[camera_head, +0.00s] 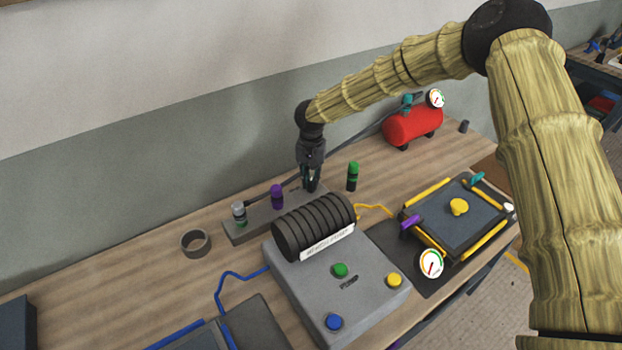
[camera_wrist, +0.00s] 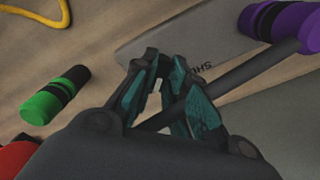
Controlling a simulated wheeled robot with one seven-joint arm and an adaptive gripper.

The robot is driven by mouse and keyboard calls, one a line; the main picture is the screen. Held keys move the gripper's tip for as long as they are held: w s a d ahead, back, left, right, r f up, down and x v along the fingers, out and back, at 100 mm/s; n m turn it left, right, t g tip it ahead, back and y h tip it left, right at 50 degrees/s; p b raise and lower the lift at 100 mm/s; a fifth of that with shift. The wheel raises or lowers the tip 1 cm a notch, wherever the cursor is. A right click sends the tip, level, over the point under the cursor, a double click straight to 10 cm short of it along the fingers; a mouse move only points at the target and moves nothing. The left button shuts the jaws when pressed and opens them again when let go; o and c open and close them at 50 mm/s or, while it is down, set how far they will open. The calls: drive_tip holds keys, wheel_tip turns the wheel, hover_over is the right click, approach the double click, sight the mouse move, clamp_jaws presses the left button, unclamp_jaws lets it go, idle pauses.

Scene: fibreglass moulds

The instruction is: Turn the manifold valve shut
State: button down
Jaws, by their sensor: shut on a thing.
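The manifold is a long grey block (camera_head: 250,228) on the bench by the wall, with a silver-capped fitting (camera_head: 239,213) and a purple one (camera_head: 277,197) standing on it. In the wrist view its grey face (camera_wrist: 200,35) carries partly hidden lettering starting "SH". My gripper (camera_head: 311,187) points down at the block's right end. In the wrist view its teal-padded fingers (camera_wrist: 165,105) are closed around a dark bar (camera_wrist: 240,76), which runs up right towards the purple fitting (camera_wrist: 275,22). The fingers hide part of the bar, and I cannot tell where it pivots.
A green-and-black cylinder (camera_head: 353,177) stands close right of my gripper. A black ribbed cylinder (camera_head: 315,226) on a grey box (camera_head: 340,290) is in front. A red tank (camera_head: 413,125) is behind right. A grey ring (camera_head: 196,243) lies left; bare bench (camera_head: 120,285) surrounds it.

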drive_tip(key=shift+f, duration=0.1)
drive_tip(key=n+b, duration=0.1)
drive_tip(key=n, duration=0.2)
drive_tip(key=shift+b, duration=0.4)
drive_tip(key=n, duration=0.5)
drive_tip(key=shift+n+b, duration=0.3)
drive_tip(key=n, duration=0.4)
drive_tip(key=shift+n, duration=0.3)
drive_tip(key=shift+s+n, duration=0.1)
drive_tip(key=shift+n, duration=2.1)
drive_tip(key=shift+d, duration=0.1)
drive_tip(key=c, duration=1.4)
unclamp_jaws()
drive_tip(key=shift+c, duration=0.2)
wheel_tip(320, 180, up, 12)
